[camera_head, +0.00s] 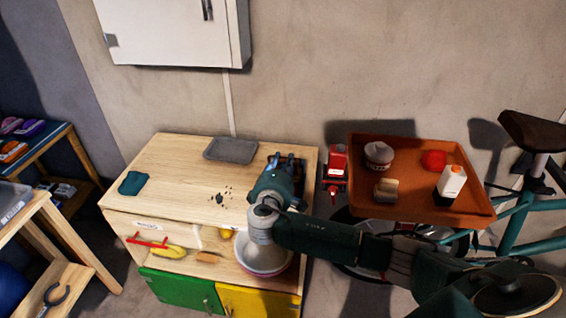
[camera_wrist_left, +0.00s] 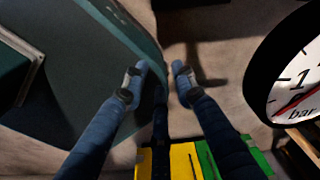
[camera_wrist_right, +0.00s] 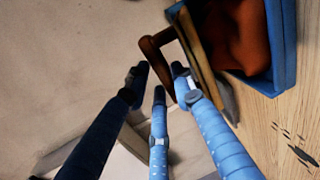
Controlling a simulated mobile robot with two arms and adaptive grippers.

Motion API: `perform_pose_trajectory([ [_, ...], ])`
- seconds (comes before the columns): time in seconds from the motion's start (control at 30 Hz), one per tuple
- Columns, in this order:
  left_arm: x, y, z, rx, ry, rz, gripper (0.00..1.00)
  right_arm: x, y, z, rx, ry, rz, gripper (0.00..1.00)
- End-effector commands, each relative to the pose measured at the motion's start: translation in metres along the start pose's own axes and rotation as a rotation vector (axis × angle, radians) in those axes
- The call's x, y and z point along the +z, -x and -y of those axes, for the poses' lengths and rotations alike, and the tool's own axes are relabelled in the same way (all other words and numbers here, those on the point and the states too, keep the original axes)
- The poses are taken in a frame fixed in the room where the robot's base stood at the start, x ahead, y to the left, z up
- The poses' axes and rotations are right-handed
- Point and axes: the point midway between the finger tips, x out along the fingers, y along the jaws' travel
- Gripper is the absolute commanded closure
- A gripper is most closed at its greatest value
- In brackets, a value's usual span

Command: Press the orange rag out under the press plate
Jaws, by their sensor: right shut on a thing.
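My right gripper (camera_head: 285,170) is over the back right corner of the wooden worktop (camera_head: 170,155). In the right wrist view my right gripper (camera_wrist_right: 160,80) is closed around a brown handle (camera_wrist_right: 152,48), which joins a thin board that looks like the press plate (camera_wrist_right: 203,62). An orange-brown rag (camera_wrist_right: 238,35) lies bunched in this box. In the head view my arm hides most of the box and the rag cannot be made out. My left gripper (camera_wrist_left: 158,72) is open and empty.
A grey tray (camera_head: 231,150), a teal cloth (camera_head: 133,183) and dark crumbs (camera_head: 220,196) lie on the worktop. A white bowl (camera_head: 262,258) sits below its front. An orange tray (camera_head: 420,147) with containers and a red device (camera_head: 336,163) stand to the right. A gauge (camera_wrist_left: 298,75) is near my left gripper.

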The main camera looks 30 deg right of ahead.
Motion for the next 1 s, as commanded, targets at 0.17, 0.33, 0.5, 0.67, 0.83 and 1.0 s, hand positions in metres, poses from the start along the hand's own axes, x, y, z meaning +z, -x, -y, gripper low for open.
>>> perform_pose_trajectory([
  [0.17, -0.0007, -0.0009, -0.0004, 0.000, -0.001, -0.001, 0.73, -0.0020, 0.0062, 0.0192, -0.034, 0.009, -0.006, 1.00],
  [0.33, -0.0008, -0.0009, -0.0007, 0.001, -0.002, -0.001, 0.73, -0.0021, 0.0063, 0.0192, -0.034, 0.008, -0.007, 1.00],
  [0.5, -0.0016, -0.0009, -0.0016, 0.002, -0.002, -0.002, 0.73, -0.0019, 0.0062, 0.0194, -0.034, 0.009, -0.007, 0.58],
  [0.67, -0.0016, -0.0009, -0.0024, 0.003, -0.002, -0.002, 0.73, -0.0006, 0.0054, 0.0194, -0.033, 0.011, -0.004, 0.58],
  [0.83, -0.0015, -0.0008, -0.0024, 0.003, -0.002, -0.002, 0.73, 0.0008, 0.0046, 0.0191, -0.033, 0.012, -0.001, 0.58],
  [1.0, -0.0018, 0.0040, -0.0023, 0.003, -0.002, -0.002, 0.73, -0.0026, 0.0100, 0.0131, -0.025, 0.009, -0.008, 0.58],
])
